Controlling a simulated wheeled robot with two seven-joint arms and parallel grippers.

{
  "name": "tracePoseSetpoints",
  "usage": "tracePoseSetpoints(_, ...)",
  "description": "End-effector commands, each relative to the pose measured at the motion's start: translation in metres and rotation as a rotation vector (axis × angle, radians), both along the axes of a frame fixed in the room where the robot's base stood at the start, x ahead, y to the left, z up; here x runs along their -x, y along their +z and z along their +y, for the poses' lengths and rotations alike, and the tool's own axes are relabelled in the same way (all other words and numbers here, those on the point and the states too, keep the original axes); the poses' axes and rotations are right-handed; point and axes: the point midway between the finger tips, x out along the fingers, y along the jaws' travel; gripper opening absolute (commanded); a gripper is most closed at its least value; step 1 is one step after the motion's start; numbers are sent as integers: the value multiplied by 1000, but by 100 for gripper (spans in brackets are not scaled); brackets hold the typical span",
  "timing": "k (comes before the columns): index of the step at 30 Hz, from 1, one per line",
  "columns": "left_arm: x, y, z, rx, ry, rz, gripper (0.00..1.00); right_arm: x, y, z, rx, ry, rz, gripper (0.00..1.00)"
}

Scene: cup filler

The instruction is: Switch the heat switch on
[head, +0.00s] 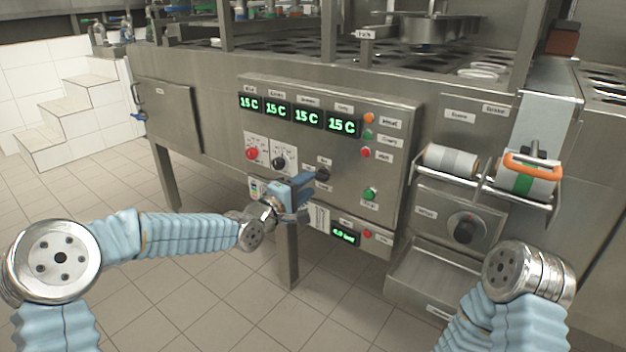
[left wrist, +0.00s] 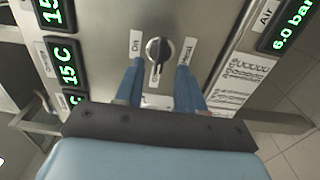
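The heat switch is a black rotary knob (head: 322,174) on the steel control panel; it also shows in the left wrist view (left wrist: 158,50). In the left wrist view, a label beside it on the left reads "On", and one on the right seems to read "Heat". The knob's pale pointer faces down in that view, towards a partly readable label. My left gripper (head: 308,197) is open, with its blue fingers (left wrist: 160,68) apart just short of the knob, one to each side. I cannot tell any contact. My right gripper is out of view.
The panel (head: 400,130) carries several green "15 C" displays (head: 307,118), red and green buttons, and another black knob (head: 279,163). Label rolls (head: 451,160) stick out on a rack at right. The tiled floor (head: 190,290) in front is clear.

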Motion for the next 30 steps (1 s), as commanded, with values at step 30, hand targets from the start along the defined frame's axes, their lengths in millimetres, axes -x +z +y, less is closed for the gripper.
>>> tracePoseSetpoints(30, -33, -1, -24, -2, 0, 1, 0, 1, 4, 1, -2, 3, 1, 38)
